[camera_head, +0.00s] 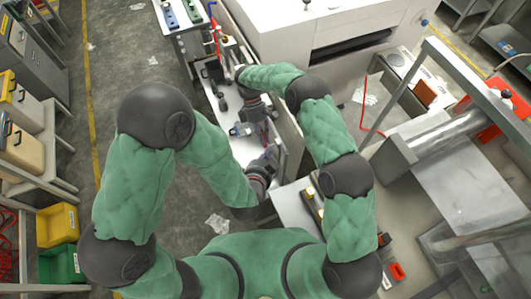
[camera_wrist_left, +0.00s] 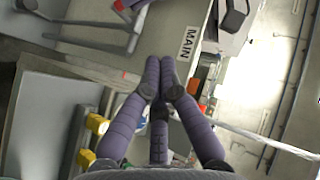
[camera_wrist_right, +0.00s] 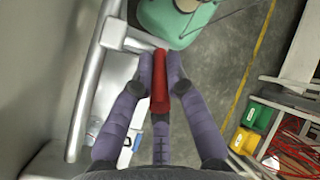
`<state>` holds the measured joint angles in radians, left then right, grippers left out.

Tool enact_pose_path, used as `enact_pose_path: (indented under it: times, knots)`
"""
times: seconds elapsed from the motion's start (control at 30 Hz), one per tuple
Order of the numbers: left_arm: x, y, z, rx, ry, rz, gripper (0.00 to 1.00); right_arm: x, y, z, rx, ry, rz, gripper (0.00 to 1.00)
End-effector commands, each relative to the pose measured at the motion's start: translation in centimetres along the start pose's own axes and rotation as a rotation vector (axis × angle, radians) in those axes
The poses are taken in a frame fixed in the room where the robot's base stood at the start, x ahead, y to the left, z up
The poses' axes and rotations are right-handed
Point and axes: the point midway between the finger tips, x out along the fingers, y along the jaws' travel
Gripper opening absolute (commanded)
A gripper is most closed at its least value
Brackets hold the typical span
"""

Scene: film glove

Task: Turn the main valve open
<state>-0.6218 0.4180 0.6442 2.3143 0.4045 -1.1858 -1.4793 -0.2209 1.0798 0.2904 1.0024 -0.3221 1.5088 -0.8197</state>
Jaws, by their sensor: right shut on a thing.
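A red cylindrical handle (camera_wrist_right: 160,85) stands between the fingers of my right gripper (camera_wrist_right: 160,62) in the right wrist view. The fingers are shut on it; the rest of the valve is not clear there. In the head view my right gripper (camera_head: 264,127) is over the white bench, small and partly hidden by its own wrist. My left gripper (camera_wrist_left: 166,68) has its fingers together with nothing visible between them. It is close to a panel with a MAIN label (camera_wrist_left: 189,42). In the head view my left gripper (camera_head: 270,154) is by the bench's near end.
The white bench (camera_head: 243,150) bears small fittings. A large white machine (camera_head: 290,30) stands behind it, and a metal frame (camera_head: 440,120) is at right. Yellow and green bins (camera_head: 57,224) are at left. The floor at left is mostly clear.

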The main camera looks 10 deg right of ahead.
Motion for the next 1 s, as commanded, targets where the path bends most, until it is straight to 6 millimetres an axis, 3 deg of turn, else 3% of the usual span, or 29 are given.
enact_pose_path:
  times: [0.47,0.7,1.0]
  knots:
    - [8.1,0.1,0.3,-0.004,-0.003,0.003,0.0,-0.1,0.0,-0.1,-0.001,0.004,0.002,0.0]
    - [9.9,0.1,2.4,-0.004,-0.004,0.002,0.0,-0.1,0.0,-0.1,0.0,0.004,0.002,0.0]
    - [10.5,0.1,2.9,-0.002,-0.001,0.002,0.0,-0.1,0.0,-0.1,0.0,0.004,0.003,0.0]
